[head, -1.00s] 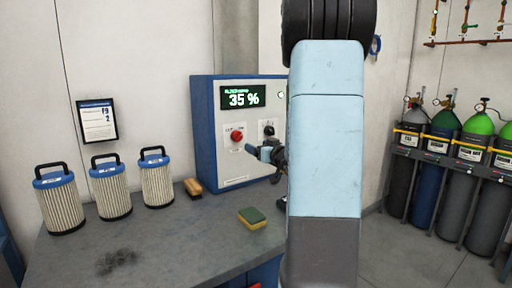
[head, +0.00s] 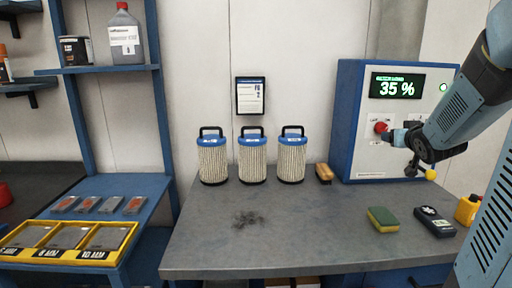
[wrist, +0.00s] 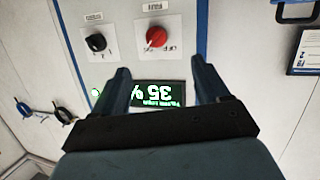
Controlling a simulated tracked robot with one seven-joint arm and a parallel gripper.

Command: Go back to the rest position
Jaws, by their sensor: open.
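My gripper (head: 390,138) is in front of the blue-framed control cabinet (head: 349,130) at the right of the head view. In the wrist view my gripper (wrist: 160,68) has its two dark fingers apart with nothing between them. The red knob (head: 381,127) on the cabinet is close by the fingertips in the head view. In the wrist view the red knob (wrist: 156,36) and the black knob (wrist: 96,42) lie beyond the fingertips. The display (head: 398,86) reads 35 %, and a green light (head: 443,87) is lit beside it.
A blue shelf with a yellow-edged tray (head: 68,255) is at left. The bench's front middle is clear.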

